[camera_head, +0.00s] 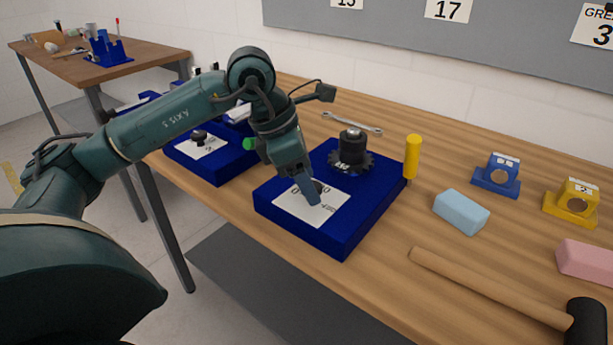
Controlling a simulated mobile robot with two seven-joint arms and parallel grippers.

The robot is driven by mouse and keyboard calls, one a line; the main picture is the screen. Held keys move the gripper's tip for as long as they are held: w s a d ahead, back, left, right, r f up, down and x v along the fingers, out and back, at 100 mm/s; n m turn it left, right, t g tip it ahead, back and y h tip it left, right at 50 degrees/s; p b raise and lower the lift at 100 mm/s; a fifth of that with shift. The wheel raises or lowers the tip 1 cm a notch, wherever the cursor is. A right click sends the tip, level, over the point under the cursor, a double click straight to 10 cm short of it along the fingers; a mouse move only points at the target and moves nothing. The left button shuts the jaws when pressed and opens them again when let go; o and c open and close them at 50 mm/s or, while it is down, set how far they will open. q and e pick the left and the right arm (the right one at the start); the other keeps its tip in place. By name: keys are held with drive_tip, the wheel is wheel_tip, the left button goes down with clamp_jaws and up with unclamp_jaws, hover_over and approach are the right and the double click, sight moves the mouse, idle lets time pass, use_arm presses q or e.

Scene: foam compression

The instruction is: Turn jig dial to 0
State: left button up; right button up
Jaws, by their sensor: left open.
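A blue jig box (345,237) stands near the front edge of the wooden table, with a white dial plate (322,212) on its top and a black toothed knob-like part (352,152) towards its back. My left gripper (314,194) reaches down over the white plate and is open. A small dark dial knob (317,187) on the plate is mostly hidden by the fingers. I cannot tell whether they touch it, nor read the dial's setting. A second blue jig box (215,170) with a white plate (201,147) and dark knob stands to the left. My right gripper is not in view.
A yellow cylinder (412,157) stands right of the jig. A light blue block (461,212), a blue holder (496,176), a yellow holder (572,204), a pink block (587,262) and a hammer (490,288) lie further right. A wrench (352,122) lies behind.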

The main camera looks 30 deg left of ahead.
use_arm(q)
drive_tip(key=v, duration=1.3)
drive_tip(key=shift+p, duration=0.45)
drive_tip(key=shift+s+f, duration=0.1)
